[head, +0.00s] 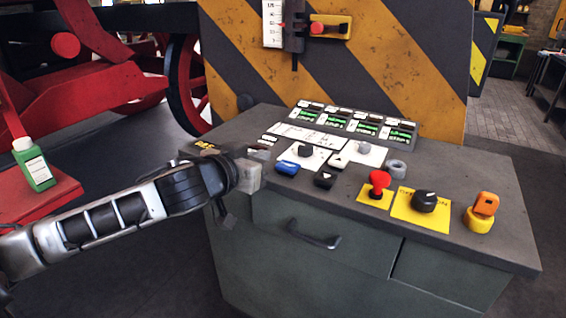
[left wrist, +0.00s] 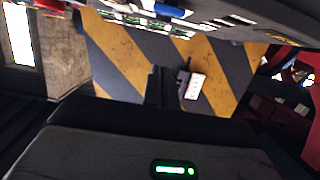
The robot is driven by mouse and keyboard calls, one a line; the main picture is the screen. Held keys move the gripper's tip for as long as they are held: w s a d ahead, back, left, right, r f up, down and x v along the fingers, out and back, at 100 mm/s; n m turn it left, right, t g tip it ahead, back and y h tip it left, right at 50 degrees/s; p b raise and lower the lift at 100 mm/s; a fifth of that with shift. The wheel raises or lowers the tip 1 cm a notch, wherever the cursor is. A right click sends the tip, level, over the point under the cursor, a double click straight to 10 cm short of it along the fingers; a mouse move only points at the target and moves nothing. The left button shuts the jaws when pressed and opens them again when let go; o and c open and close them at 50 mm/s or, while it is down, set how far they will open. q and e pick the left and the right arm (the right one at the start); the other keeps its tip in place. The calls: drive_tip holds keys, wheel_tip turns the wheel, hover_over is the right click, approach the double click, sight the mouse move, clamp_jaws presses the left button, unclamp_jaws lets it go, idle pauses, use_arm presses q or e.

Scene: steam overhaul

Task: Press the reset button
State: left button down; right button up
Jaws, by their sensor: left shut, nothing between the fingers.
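A control desk (head: 450,175) stands in the head view with several buttons and knobs on its sloped top. A blue button (head: 287,167) sits near the desk's left part, with a black button (head: 325,180) to its right. No label readable here says which one is the reset button. My left gripper (head: 258,153) is at the desk's left edge, left of the blue button and apart from it. Its fingers also show in the left wrist view (left wrist: 161,87), shut and empty. Its fingertips are hard to make out in the head view. My right gripper is not in view.
A red mushroom knob (head: 379,180), a black rotary knob (head: 424,200) and an orange-yellow switch (head: 483,208) stand on the right of the desk. A striped panel (head: 350,75) rises behind. A green bottle (head: 34,165) stands on a red surface at left.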

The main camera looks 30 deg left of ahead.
use_arm(q)
drive_tip(key=p, duration=0.2)
hover_over(283, 180)
wheel_tip(283, 180, down, 2)
drive_tip(key=shift+f, duration=0.1)
wheel_tip(283, 180, down, 3)
drive_tip(key=shift+r+b, duration=0.1)
drive_tip(key=shift+b, duration=0.35)
drive_tip(key=shift+f, duration=0.8)
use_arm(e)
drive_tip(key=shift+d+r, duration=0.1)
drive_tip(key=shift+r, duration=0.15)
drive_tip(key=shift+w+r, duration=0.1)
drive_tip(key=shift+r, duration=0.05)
